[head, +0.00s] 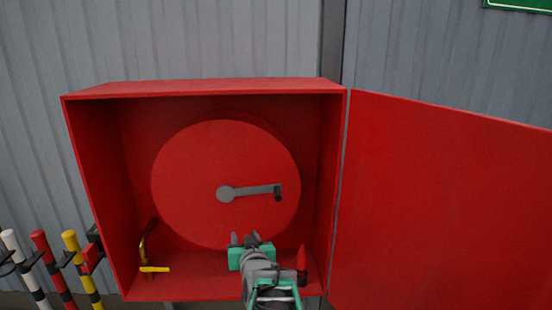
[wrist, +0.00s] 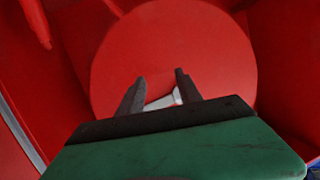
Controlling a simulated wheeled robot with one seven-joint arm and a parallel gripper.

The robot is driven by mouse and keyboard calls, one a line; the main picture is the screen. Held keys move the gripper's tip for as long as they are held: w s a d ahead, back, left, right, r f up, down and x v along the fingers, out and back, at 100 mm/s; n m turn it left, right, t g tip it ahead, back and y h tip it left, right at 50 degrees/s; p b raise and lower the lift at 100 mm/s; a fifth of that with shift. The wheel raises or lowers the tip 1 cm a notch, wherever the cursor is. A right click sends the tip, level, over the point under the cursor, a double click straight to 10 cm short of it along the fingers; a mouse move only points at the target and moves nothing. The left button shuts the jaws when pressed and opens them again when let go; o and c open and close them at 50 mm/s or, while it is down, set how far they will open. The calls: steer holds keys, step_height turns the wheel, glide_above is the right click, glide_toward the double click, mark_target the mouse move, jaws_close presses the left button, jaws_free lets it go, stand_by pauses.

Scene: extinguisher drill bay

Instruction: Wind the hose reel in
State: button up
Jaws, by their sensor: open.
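The round red hose reel (head: 225,155) faces me inside an open red cabinet (head: 203,88). A grey crank (head: 252,190) runs from the reel's centre to the right and ends in a dark knob (head: 278,192). My gripper (head: 245,239) is in front of the reel's lower part, below the crank, with empty jaws. In the wrist view my gripper (wrist: 160,88) is open, its two dark fingers pointing at the reel (wrist: 175,50). A pale piece (wrist: 163,101), probably part of the crank, shows between the fingers. The knob cannot be made out there.
The cabinet door (head: 440,200) stands wide open to the right. A brass pipe with a yellow lever (head: 154,269) is at the cabinet's lower left. A red nozzle-like piece (head: 302,265) stands at its lower right. Striped poles (head: 72,245) stand outside on the left.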

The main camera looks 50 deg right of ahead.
mark_target(279, 199)
steer(key=s+d+r+m+h, duration=0.1)
steer(key=s+d+r, duration=0.1)
steer(key=s+d+r+h+p, duration=0.1)
steer(key=s+d+r+h, duration=0.1)
steer(key=d+r, duration=0.1)
steer(key=s+d+r+m+h, duration=0.1)
steer(key=s+d+r, duration=0.1)
steer(key=d+r, duration=0.1)
steer(key=shift+s+r+m+p, duration=0.1)
steer(key=shift+s+m+p, duration=0.05)
steer(key=shift+m+p, duration=0.2)
steer(key=x, duration=0.7)
steer(key=shift+d+p, duration=0.15)
steer(key=shift+p, duration=0.2)
jaws_close()
